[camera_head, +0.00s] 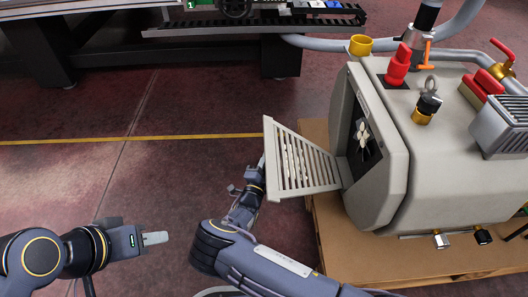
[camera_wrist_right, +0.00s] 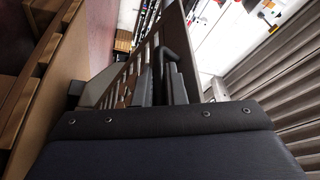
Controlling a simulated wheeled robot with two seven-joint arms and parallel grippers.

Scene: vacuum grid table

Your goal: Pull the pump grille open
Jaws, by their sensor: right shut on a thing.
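The pump (camera_head: 445,130) is a large beige housing on the right of the head view. Its slatted grille (camera_head: 301,163) stands swung out from the pump's left face, showing a dark opening with a pale fan (camera_head: 362,133). My right gripper (camera_head: 261,168) is at the grille's free left edge, its fingertips partly hidden behind it. In the right wrist view the fingers (camera_wrist_right: 165,85) are closed on a dark bar beside the slatted grille (camera_wrist_right: 130,75). My left gripper (camera_head: 155,239) hangs empty at the lower left, away from the pump; its fingers look close together.
The pump stands on a wooden pallet (camera_head: 345,245). Red, yellow and brass fittings stick up from its top. A dark-framed table (camera_head: 190,30) runs along the back. The red floor (camera_head: 130,170) left of the grille is clear, crossed by a yellow line.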

